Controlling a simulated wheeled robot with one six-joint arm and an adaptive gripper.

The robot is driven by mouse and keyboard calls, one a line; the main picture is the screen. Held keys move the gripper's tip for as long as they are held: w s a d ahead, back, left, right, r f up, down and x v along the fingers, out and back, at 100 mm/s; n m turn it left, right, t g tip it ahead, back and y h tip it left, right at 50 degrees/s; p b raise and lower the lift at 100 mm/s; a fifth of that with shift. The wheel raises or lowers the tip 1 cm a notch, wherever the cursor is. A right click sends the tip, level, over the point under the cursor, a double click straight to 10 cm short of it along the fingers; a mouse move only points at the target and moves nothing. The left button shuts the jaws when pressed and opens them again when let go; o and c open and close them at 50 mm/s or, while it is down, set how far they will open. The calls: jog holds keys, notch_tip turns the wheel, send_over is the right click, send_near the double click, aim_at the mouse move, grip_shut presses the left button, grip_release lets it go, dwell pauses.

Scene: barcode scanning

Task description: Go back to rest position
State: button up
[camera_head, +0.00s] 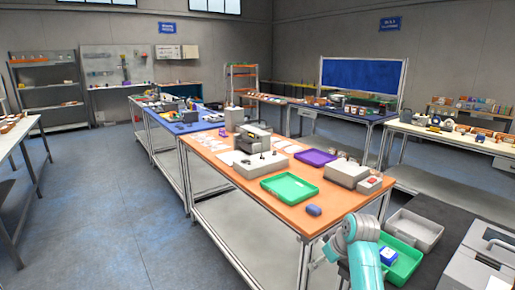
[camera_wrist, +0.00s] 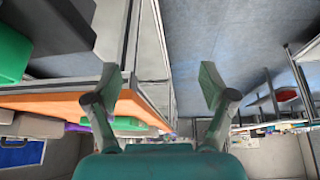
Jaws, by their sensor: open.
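My gripper (camera_wrist: 160,92) is open in the wrist view, with its two fingers spread wide and nothing between them. In the head view my teal arm (camera_head: 366,262) rises at the bottom, right of the orange-topped table's near corner. The gripper's fingers are hard to make out there. The orange table top (camera_head: 225,158) also shows in the wrist view (camera_wrist: 60,103), beyond the left finger, and the picture looks upside down. I cannot tell the exact gap between finger and table. Floor shows between and beyond the fingers.
A small blue object (camera_head: 313,210) and a green tray (camera_head: 270,183) lie near the table's front edge. A purple tray (camera_head: 316,157) and grey devices stand behind. A green bin (camera_head: 408,265) holding a blue item (camera_head: 388,256) and a grey bin (camera_head: 413,230) are beside my arm. Floor at left is clear.

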jog(key=s+a+f+m+t, duration=0.1)
jog(key=s+f, duration=0.4)
jog(key=f, duration=0.3)
jog(key=s+f+m+t, duration=0.1)
jog(key=s+f, duration=0.5)
jog(key=f, duration=0.3)
jog(key=s+a+f+m+t+h, duration=0.1)
jog(key=s+f+t, duration=0.15)
jog(key=s, duration=0.65)
jog(key=s+f+m+t+h, duration=0.1)
jog(key=s+f, duration=0.3)
jog(key=s, duration=0.5)
jog(key=s+r+m+t, duration=0.1)
jog(key=s+r, duration=0.2)
jog(key=s, duration=0.6)
jog(key=s+r+t, duration=0.1)
jog(key=s+r, duration=0.1)
jog(key=s, duration=0.7)
jog(key=s+r+m+t, duration=0.1)
jog(key=s+r+t, duration=0.1)
jog(key=s+r, duration=1.1)
notch_tip(320, 180, up, 2)
jog(key=shift+s+r, duration=0.1)
jog(key=shift+s, duration=0.15)
